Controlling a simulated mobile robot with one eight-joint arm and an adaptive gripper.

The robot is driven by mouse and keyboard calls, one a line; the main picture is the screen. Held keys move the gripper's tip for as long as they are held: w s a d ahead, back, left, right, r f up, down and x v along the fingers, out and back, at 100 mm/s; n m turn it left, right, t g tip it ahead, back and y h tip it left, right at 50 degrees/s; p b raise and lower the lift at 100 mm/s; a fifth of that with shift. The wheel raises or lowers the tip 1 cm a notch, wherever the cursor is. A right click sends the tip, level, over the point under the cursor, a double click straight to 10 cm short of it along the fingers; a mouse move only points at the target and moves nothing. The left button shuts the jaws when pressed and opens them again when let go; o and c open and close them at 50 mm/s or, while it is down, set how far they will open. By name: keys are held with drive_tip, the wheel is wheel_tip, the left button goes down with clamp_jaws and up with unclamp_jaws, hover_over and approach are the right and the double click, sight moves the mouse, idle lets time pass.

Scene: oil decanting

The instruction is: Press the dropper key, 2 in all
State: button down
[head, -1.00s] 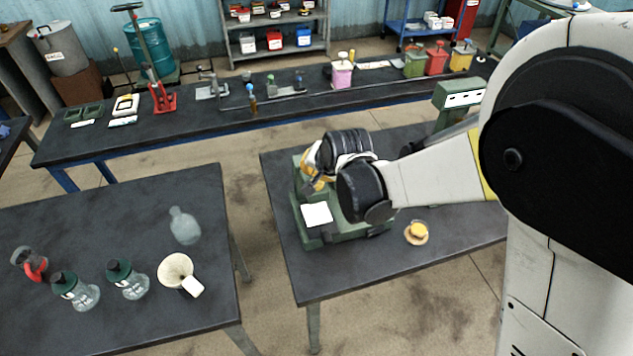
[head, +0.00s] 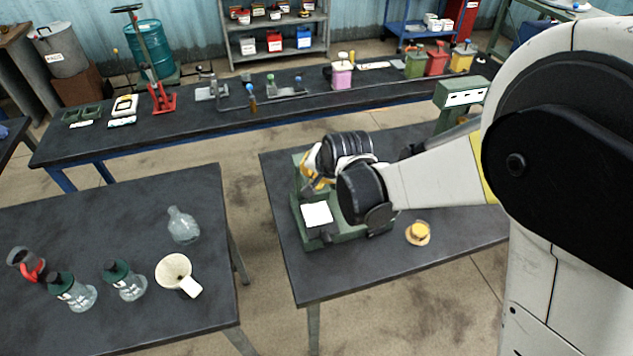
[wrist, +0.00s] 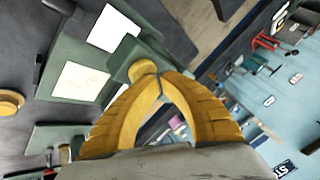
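The green machine (head: 348,234) stands on the right-hand table with a white label plate (head: 317,214) on its front. My gripper (wrist: 160,76) has its two yellow fingers shut, with the tips together. A round yellow knob or key (wrist: 143,70) on the green machine (wrist: 60,136) shows right by the fingertips in the wrist view. I cannot tell whether they touch. In the head view my gripper is over the machine, mostly hidden by my wrist. A yellow round button on a tan base (head: 418,232) sits on the table right of the machine; it also shows in the wrist view (wrist: 9,103).
The left table holds a clear flask (head: 183,226), two green-capped bottles (head: 124,281), a cream funnel (head: 174,270) and a red-handled jar (head: 27,264). A green box on a post (head: 461,94) stands behind my arm. The right table's front edge is clear.

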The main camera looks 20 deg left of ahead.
drive_tip(key=shift+f+b, duration=0.25)
drive_tip(key=shift+b, duration=0.05)
drive_tip(key=shift+r, duration=0.1)
idle(0.4)
drive_tip(key=shift+r+p, duration=0.5)
drive_tip(key=shift+r, duration=0.25)
drive_tip(key=shift+r+p, duration=1.55)
drive_tip(key=shift+r, duration=0.95)
